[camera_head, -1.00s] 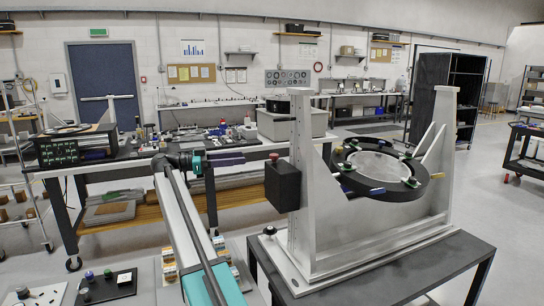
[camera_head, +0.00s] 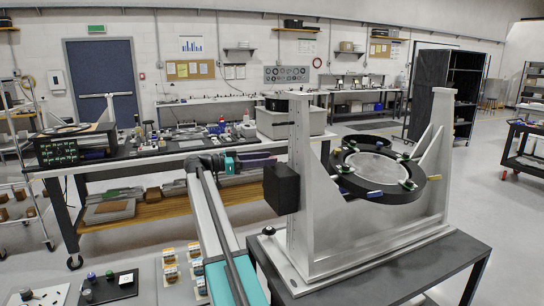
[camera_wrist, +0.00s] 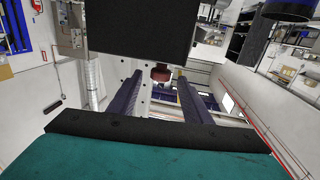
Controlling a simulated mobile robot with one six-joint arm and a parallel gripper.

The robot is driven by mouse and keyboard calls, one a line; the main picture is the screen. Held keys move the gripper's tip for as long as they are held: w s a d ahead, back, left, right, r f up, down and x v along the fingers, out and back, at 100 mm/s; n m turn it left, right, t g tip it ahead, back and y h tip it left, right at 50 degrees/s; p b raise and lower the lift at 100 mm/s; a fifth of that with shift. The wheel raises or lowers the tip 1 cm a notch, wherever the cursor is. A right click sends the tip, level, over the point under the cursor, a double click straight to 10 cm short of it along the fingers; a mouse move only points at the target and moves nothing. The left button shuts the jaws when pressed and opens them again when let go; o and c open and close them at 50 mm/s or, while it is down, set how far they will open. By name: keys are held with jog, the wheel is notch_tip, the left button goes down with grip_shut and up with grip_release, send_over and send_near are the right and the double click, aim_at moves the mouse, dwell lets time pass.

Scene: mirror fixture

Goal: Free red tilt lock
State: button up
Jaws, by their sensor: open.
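The red tilt lock is a small dark red knob (camera_wrist: 161,73) in the wrist view, by the edge of a black box (camera_wrist: 140,30). In the head view the box (camera_head: 281,188) is fixed to the left upright of the grey mirror stand (camera_head: 302,170), and the knob is hidden behind my fingers. My gripper (camera_head: 272,159), with purple fingers, is open at the top of the box. In the wrist view my gripper (camera_wrist: 159,78) has one finger on each side of the knob, with gaps visible. I cannot tell how far the fingertips reach past it.
A black ring (camera_head: 390,193) with a round mirror (camera_head: 376,168) hangs tilted between the stand's uprights. The stand is on a dark table (camera_head: 400,270). A workbench (camera_head: 150,152) with tools stands behind my arm.

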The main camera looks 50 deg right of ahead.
jog(key=shift+p+x, duration=0.35)
jog(key=shift+x, duration=1.2)
jog(key=shift+c, duration=0.3)
jog(key=c, duration=1)
